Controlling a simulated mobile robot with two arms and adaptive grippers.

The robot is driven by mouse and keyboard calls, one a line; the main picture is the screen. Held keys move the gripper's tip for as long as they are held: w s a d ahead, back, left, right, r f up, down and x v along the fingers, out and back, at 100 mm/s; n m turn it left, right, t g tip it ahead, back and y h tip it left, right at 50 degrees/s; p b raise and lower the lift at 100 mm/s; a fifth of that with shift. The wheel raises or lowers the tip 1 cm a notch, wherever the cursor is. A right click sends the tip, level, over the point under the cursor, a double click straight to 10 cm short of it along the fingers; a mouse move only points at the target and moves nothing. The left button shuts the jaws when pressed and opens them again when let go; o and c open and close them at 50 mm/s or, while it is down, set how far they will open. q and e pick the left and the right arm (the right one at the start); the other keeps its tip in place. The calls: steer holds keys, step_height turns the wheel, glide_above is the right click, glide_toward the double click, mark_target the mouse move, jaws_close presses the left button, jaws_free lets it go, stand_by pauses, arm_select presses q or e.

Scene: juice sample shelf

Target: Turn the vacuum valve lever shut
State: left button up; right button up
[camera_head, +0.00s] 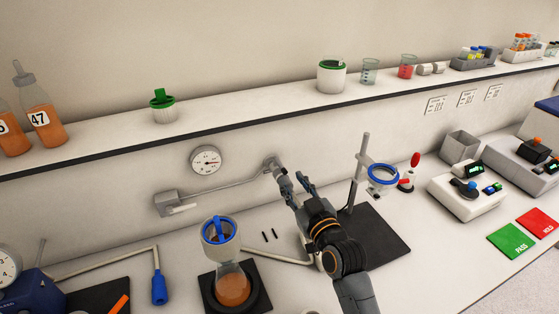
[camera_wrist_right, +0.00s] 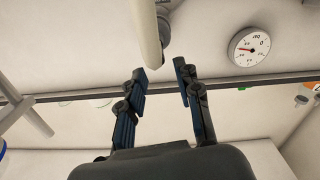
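The vacuum valve (camera_head: 270,163) is a small grey fitting on the wall, at the right end of a thin pipe. Its lever is hard to tell apart from my right gripper's finger in the head view. My right gripper (camera_head: 297,180) is just below and right of the valve, fingers pointing up toward it. In the right wrist view, my right gripper (camera_wrist_right: 160,71) is open with nothing between its fingertips. A pale rod (camera_wrist_right: 145,32) and a grey fitting (camera_wrist_right: 164,28) appear just beyond the fingertips; I cannot tell which is the lever. My left gripper is out of view.
A round gauge (camera_head: 205,160) hangs left of the valve. A flask with orange liquid (camera_head: 233,287) stands below left. A ring stand (camera_head: 360,170) with a blue ring is close right of my right arm. The shelf (camera_head: 230,108) runs above.

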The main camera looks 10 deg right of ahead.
mark_target(280, 163)
steer(key=w, duration=0.3)
steer(key=w+a+p, duration=0.1)
steer(key=w, duration=0.4)
steer(key=shift+w+a, duration=0.35)
jaws_close()
